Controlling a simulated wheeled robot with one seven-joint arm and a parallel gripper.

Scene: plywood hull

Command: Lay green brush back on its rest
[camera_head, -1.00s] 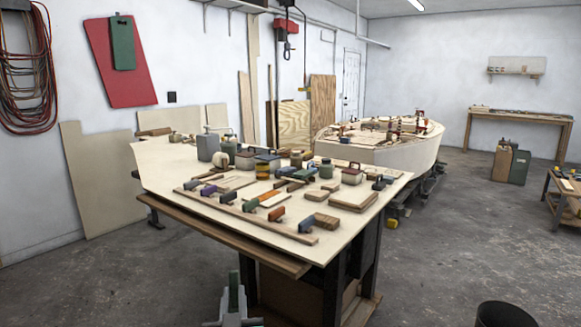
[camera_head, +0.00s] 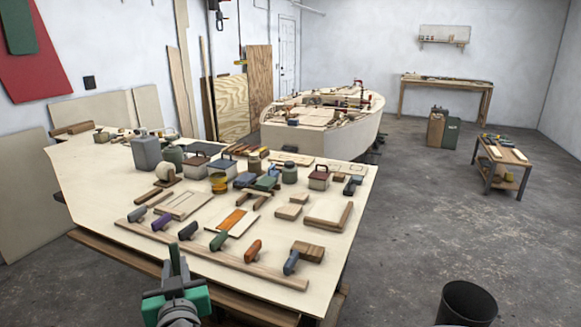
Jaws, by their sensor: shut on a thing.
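My gripper (camera_head: 177,262) is at the bottom left of the head view, in front of the bench's near edge, with its dark fingers pointing up. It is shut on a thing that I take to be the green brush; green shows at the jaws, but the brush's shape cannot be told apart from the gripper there. A long wooden rail (camera_head: 205,252) lies along the near side of the bench top. Several coloured handles rest on it, among them a green handle (camera_head: 218,240), an orange one (camera_head: 253,250) and a blue one (camera_head: 291,262). I cannot tell which spot is the brush's rest.
The bench (camera_head: 95,180) is crowded with wooden blocks, tins and a grey can (camera_head: 146,153). A boat hull (camera_head: 320,142) stands behind it. A black bin (camera_head: 467,302) is at the lower right. A low side table (camera_head: 503,165) stands at the right; the floor between is open.

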